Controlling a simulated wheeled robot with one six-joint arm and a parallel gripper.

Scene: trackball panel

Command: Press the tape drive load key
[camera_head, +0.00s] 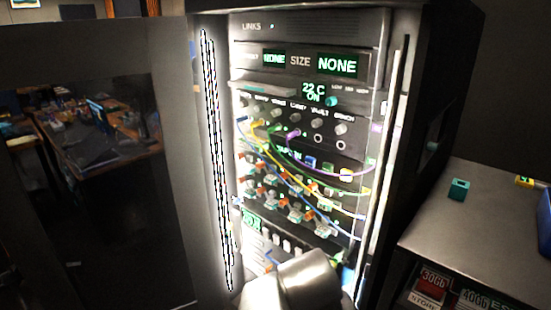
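A tall, lit equipment rack (383,130) fills the middle of the head view. A row with small green lettering that seems to read "TAPE" (289,153) sits about halfway down its front. To the right of the lettering are a small blue key (311,162) and a pale yellow-orange key (346,175). I cannot read which one is the load key. A silver link of my arm shows low in front of the rack and hides part of its bottom rows. My gripper is not distinguishable in this view.
Colored patch cables (310,168) hang across the rack's front. Displays (337,65) read "NONE". A large dark door panel (90,190) stands open at left. At right, a grey bench (480,215) holds a teal block (459,189), with labeled bins (431,285) below.

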